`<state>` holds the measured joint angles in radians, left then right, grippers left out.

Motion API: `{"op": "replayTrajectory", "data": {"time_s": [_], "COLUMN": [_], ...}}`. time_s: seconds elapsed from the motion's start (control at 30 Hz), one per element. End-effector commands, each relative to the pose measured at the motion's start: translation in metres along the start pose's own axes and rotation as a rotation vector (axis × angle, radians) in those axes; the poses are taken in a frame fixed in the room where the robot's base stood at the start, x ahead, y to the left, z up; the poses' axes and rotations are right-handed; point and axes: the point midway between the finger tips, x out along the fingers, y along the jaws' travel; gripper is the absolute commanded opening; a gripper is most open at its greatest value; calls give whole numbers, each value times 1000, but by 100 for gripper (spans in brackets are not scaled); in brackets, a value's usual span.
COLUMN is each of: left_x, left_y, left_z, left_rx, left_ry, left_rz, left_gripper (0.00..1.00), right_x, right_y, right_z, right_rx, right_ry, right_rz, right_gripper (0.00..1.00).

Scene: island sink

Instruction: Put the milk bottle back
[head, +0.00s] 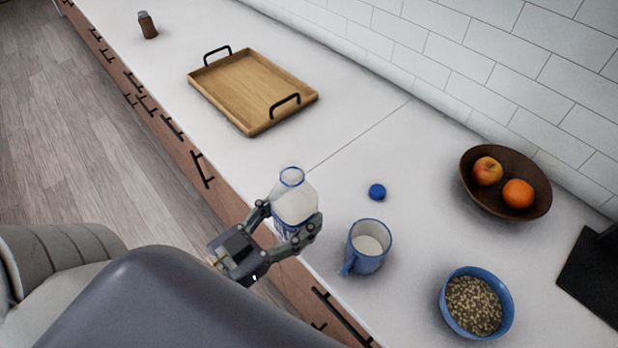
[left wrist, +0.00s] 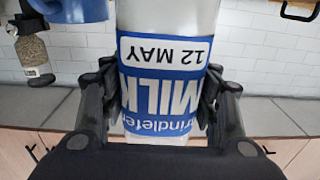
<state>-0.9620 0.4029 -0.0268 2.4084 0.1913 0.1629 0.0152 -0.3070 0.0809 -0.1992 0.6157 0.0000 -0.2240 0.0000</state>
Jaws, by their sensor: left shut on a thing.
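The milk bottle (head: 294,199) is clear with white milk inside and a blue label, and its top is open. My left gripper (head: 279,222) is shut on it around the label, at the front edge of the counter. In the left wrist view the milk bottle (left wrist: 165,85) fills the middle between the fingers (left wrist: 160,105), with its label upside down. A blue cap (head: 377,191) lies on the counter to the right of the bottle. A blue mug (head: 367,248) with milk in it stands just right of the gripper. My right gripper is not in view.
A blue bowl of cereal (head: 476,304) and a brown fruit bowl (head: 507,182) stand to the right. A wooden tray (head: 253,91) with black handles lies farther back, and a small brown jar (head: 147,25) beyond it. The counter between tray and cap is clear.

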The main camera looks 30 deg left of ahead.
Motion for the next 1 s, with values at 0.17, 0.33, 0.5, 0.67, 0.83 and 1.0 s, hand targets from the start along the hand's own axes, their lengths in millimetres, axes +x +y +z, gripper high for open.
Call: {"op": "replayTrajectory", "data": {"time_s": [0.17, 0.33, 0.5, 0.67, 0.83, 1.0], "left_x": [33, 64, 90, 100, 109, 108], "left_y": [-22, -43, -61, -68, -74, -74], "left_z": [-1, 3, 6, 10, 18, 40], "left_rx": [5, 5, 4, 1, -1, 1], "left_ry": [5, 4, 3, 0, -4, -2], "left_rz": [0, 0, -1, 0, -2, -1], "left_gripper": [32, 32, 32, 32, 32, 32], "right_x": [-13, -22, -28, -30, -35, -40], "right_y": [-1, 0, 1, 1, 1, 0], "right_z": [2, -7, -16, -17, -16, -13], "right_rx": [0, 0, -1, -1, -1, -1], "right_ry": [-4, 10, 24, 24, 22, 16], "right_rz": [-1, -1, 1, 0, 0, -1], "right_gripper": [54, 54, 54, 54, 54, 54]}}
